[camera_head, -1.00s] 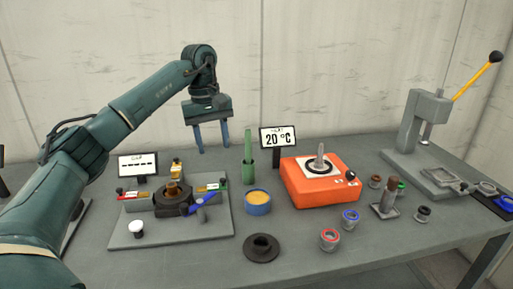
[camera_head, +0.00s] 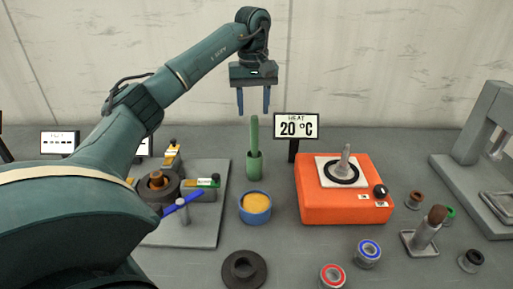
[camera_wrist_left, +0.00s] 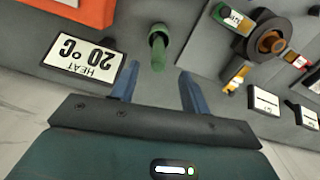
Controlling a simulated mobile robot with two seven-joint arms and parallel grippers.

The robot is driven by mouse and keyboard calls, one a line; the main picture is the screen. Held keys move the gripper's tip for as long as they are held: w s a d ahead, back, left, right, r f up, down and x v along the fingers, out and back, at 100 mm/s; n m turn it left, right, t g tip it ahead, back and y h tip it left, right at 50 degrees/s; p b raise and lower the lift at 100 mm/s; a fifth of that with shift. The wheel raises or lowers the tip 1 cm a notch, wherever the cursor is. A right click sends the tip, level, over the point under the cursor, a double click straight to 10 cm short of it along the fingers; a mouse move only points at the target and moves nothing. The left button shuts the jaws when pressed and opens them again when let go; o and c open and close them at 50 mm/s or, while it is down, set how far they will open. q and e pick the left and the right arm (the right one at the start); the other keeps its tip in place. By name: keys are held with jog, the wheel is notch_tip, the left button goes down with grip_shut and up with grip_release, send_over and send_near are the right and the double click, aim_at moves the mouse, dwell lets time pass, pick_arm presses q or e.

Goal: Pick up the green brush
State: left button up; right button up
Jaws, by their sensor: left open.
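The green brush (camera_head: 254,134) stands upright in a small green cup (camera_head: 254,167) on the grey table, left of the orange heater. My left gripper (camera_head: 254,110) is open and empty, with its two blue fingers pointing down just above and behind the brush's top in the head view. In the left wrist view the brush (camera_wrist_left: 157,52) shows beyond the fingertips, roughly between the fingers of my left gripper (camera_wrist_left: 156,82). The fingers are apart from the brush. My right gripper is in neither view.
A "HEAT 20 °C" sign (camera_head: 296,127) stands close right of the brush. The orange heater (camera_head: 346,207) is further right. A blue pot with yellow content (camera_head: 255,208) and a dark ring (camera_head: 244,269) lie in front. A grey fixture plate (camera_head: 212,224) is at left.

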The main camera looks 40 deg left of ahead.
aim_at(254, 130)
pick_arm(q)
notch_tip(254, 130, down, 8)
jog(key=shift+d+r+p, duration=0.1)
jog(key=shift+p, duration=0.55)
grip_shut()
